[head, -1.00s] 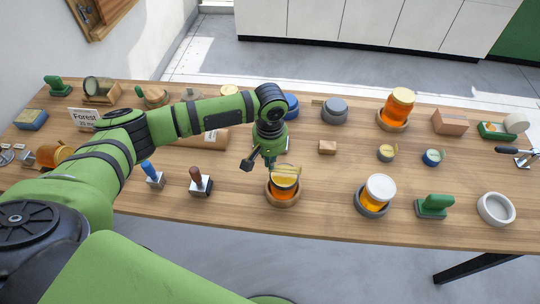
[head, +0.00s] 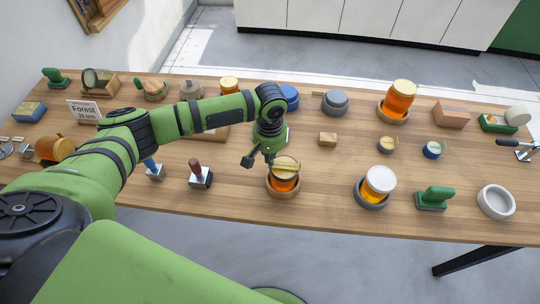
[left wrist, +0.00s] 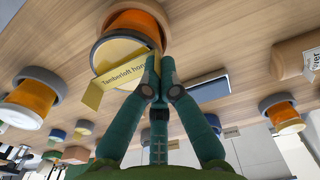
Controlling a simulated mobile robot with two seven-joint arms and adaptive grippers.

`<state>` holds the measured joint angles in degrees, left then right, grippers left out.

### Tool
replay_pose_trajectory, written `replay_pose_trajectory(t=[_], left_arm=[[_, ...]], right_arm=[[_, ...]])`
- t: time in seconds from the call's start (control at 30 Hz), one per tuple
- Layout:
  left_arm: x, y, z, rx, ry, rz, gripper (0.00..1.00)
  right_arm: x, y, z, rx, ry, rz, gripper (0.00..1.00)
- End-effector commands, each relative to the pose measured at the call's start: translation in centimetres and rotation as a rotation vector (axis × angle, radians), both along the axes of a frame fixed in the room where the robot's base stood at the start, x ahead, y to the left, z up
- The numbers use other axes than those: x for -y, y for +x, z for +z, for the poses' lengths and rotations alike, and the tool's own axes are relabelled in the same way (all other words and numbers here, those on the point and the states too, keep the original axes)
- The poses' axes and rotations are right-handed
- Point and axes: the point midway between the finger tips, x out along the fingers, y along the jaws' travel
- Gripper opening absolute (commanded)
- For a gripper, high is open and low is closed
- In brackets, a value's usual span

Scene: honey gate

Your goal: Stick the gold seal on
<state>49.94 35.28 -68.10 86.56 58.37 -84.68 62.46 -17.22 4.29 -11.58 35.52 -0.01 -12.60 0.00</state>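The honey jar (head: 286,184) stands in a wooden ring (head: 270,189) near the table's front edge, below my left gripper (head: 268,160). The gold seal (head: 287,165) is a strip lying across the jar's lid; in the left wrist view the seal (left wrist: 118,69) reads "Tamberloft hon…", with one end bent down past the lid's rim. In that view my left gripper (left wrist: 159,68) has its fingertips together at the lid's edge, beside the strip. They overlap the strip's end, but I see no grip on it. Whether they touch the lid is unclear. My right gripper is out of view.
A white-lidded jar (head: 379,183) in a grey ring stands to the right, with a green-handled stamp (head: 435,198) and an empty white ring (head: 496,202) beyond. A red-handled stamp (head: 199,174) stands close on the left. A small wooden block (head: 327,139) lies behind the jar.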

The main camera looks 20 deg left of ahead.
Motion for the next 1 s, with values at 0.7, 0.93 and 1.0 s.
replay_pose_trajectory(t=[0.7, 0.93, 1.0], left_arm=[[0.00, -0.01, -0.87, 0.000, 0.000, 0.000, 0.00], [0.01, -0.06, -0.91, -0.001, 0.001, 0.000, 0.00], [0.01, -0.07, -0.92, -0.002, 0.000, 0.000, 0.22]], right_arm=[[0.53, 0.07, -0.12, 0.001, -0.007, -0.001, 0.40], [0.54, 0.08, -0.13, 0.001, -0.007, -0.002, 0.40], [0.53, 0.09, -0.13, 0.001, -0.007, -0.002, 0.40]])
